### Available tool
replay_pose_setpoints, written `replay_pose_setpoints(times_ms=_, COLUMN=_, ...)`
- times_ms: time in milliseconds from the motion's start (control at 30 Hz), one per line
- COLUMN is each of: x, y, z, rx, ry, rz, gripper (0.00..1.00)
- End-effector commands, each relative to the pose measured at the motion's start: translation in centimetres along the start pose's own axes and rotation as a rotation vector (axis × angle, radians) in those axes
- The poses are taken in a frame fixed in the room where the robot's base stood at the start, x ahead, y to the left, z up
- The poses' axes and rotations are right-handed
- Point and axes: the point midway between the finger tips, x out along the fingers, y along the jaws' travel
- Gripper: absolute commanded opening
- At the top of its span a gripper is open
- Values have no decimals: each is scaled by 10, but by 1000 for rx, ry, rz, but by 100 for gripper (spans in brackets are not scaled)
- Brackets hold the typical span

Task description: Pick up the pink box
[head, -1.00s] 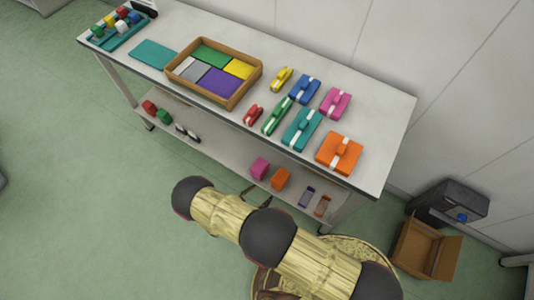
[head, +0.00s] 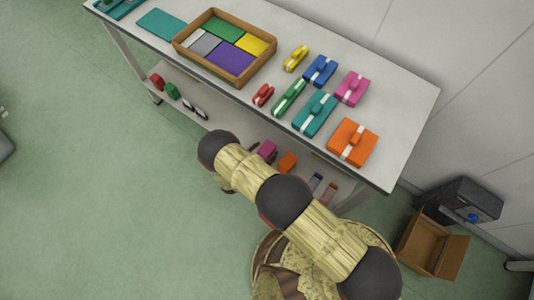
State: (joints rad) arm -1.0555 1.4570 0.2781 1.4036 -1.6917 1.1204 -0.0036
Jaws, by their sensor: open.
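The pink box (head: 352,89) lies on the table top in the head view, toward the right end near the wall side. It has a white band and a raised pink handle-like piece. It stands between the blue box (head: 320,70) and the orange box (head: 352,141), apart from both. A pink block (head: 267,149) also shows on the lower shelf, partly hidden by my arm. My gripper does not show; my arm links cover the area in front of the shelf. Nothing touches the pink box.
Teal (head: 315,114), green (head: 289,98), yellow (head: 296,58) and red (head: 263,95) boxes share the table (head: 408,105). A wooden tray (head: 226,78) with coloured panels stands left. An open cardboard box (head: 432,245) is on the floor at right.

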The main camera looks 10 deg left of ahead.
Motion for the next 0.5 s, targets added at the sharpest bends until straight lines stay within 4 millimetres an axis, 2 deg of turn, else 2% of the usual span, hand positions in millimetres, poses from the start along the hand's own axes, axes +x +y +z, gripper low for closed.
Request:
replay_pose_setpoints(times_ms=300, x=5, y=0, z=1, rx=0, ry=0, rz=1, gripper=67)
replay_pose_setpoints(times_ms=500, x=5, y=0, z=1, rx=0, ry=0, rz=1, gripper=55)
